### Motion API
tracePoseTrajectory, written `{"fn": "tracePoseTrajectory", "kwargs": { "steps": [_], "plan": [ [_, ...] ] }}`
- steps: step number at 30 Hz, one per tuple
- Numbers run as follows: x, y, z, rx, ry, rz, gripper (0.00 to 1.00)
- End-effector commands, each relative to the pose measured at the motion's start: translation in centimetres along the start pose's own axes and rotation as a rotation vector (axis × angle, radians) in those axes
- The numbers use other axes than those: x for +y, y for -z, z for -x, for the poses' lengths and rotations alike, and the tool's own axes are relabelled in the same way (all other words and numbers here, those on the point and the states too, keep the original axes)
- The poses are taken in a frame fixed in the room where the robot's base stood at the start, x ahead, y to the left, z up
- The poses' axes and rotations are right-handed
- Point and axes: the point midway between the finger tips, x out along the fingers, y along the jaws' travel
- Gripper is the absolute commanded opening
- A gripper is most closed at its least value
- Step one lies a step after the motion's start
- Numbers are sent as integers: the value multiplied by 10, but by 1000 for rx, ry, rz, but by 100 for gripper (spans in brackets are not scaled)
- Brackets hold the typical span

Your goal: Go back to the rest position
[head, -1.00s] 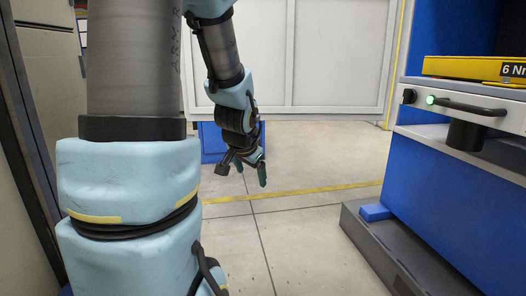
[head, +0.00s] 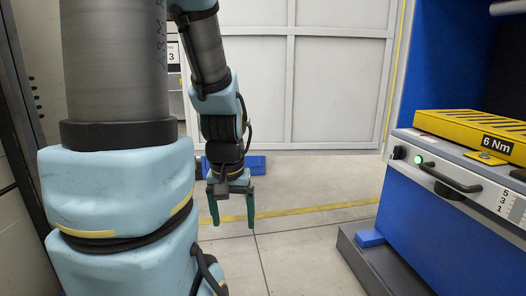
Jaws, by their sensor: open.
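My gripper (head: 232,222) hangs at the end of my arm, left of the middle of the head view. Its two dark green fingers point down and stand apart, with nothing between them. It is over open floor, clear of the bench on the right.
A blue bench holds a grey drawer front (head: 465,188) with a dark handle and a green light. A yellow fixture tray (head: 462,130) marked 6 Nm sits on top. A grey plinth (head: 385,262) edges the floor. White panels (head: 330,80) stand behind. The floor (head: 300,255) between is clear.

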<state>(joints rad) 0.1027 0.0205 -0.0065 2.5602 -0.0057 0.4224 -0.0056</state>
Motion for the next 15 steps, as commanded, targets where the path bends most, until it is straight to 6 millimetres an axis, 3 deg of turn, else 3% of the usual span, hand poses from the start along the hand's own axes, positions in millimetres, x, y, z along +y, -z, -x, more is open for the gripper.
{"fn": "tracePoseTrajectory", "kwargs": {
  "steps": [1,15],
  "plan": [
    [0,5,33,0,0,0,85],
    [1,24,173,0,0,-1,85]
  ]
}}
